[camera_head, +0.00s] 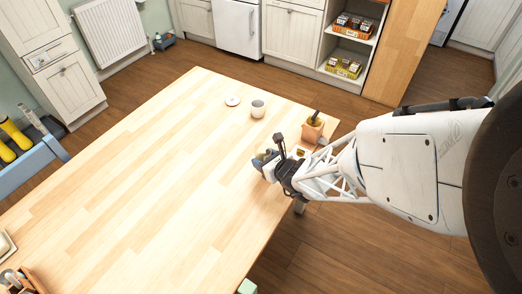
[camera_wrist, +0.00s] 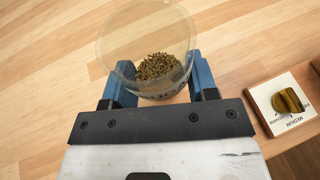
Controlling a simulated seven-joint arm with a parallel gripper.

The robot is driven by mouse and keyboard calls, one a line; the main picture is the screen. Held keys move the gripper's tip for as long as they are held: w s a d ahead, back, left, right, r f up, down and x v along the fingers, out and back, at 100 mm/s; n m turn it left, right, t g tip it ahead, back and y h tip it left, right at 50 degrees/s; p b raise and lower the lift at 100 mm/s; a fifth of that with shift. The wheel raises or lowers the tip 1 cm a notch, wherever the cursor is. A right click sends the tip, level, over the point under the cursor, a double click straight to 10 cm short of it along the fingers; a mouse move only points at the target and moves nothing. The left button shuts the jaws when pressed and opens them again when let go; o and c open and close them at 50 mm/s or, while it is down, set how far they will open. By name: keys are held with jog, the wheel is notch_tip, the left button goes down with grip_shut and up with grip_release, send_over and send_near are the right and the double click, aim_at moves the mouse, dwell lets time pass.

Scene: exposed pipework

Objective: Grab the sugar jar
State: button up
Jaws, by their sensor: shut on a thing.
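A clear, open-topped jar (camera_wrist: 118,50) stands between the fingers in the wrist view. It holds brownish-green granules, and dark lettering on its near side is partly hidden and unreadable. I cannot tell from its contents whether it is sugar. My gripper (camera_wrist: 162,88) is shut on this jar, with one blue finger on each side. In the head view my gripper (camera_head: 266,163) is low over the right part of the table, and the jar is mostly hidden by it. I cannot tell whether the jar touches the table.
A white cup (camera_head: 258,109) and a small white disc (camera_head: 232,101) are farther back on the wooden table (camera_head: 150,170). The table's middle is clear.

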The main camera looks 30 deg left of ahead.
jog(key=shift+s+d+r, duration=0.15)
jog(key=shift+s+d, duration=0.55)
jog(key=shift+d, duration=0.05)
jog(key=shift+w+a, duration=0.1)
dwell(0.3)
